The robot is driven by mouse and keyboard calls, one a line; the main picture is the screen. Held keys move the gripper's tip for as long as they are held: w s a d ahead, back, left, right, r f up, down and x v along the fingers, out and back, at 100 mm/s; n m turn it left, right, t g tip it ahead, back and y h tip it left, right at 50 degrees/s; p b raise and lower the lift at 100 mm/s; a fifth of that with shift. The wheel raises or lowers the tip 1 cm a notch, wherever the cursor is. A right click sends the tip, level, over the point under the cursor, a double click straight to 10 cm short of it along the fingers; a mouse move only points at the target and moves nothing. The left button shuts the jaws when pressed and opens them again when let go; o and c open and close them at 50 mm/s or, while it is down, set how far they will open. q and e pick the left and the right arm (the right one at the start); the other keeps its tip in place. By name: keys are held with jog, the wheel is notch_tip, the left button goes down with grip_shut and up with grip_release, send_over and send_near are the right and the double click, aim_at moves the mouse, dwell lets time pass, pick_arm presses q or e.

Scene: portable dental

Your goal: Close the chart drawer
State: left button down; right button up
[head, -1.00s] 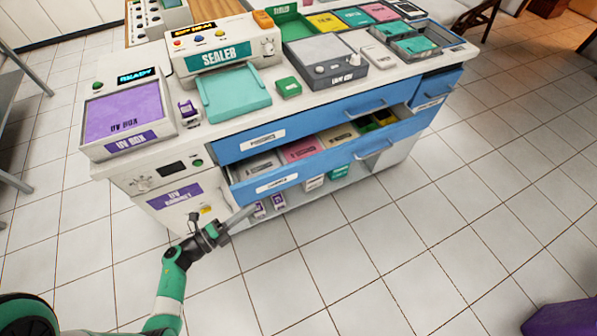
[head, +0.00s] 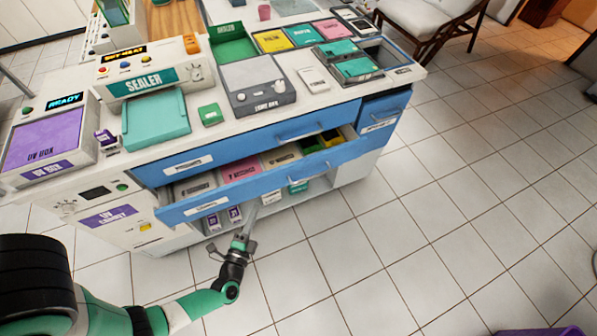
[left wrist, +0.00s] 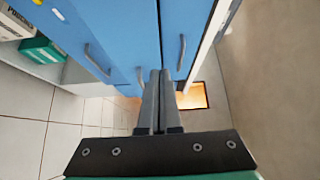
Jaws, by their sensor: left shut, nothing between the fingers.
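The chart drawer (head: 245,190) is the lower long blue drawer of the white cabinet. It is pulled out, and its contents show behind its front. Its label is too small to read surely, and its bar handle (head: 312,167) is on the right half. My left gripper (head: 252,207) is shut and empty, just in front of and below the drawer front, left of the handle. In the left wrist view my fingers (left wrist: 156,76) point along blue fronts with bar handles; I cannot tell whether they touch. My right gripper is not in view.
The upper blue drawer (head: 200,158) looks shut. The open drawer holds several folders, pink and grey among them. The cabinet top carries a sealer (head: 150,78), a UV box (head: 45,140) and trays. Free tiled floor (head: 400,240) lies in front and to the right.

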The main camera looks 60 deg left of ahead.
pick_arm(q)
jog(key=shift+m+t+h, duration=0.6)
jog(key=shift+m+h, duration=0.1)
jog(key=shift+h, duration=0.1)
jog(key=b+x, duration=0.2)
jog(key=x, duration=0.1)
jog(key=b+x, duration=0.6)
jog(key=shift+a+f, duration=0.35)
jog(key=shift+a, duration=0.25)
jog(key=shift+a+r, duration=0.25)
jog(key=shift+a, duration=0.2)
jog(key=shift+r, duration=0.1)
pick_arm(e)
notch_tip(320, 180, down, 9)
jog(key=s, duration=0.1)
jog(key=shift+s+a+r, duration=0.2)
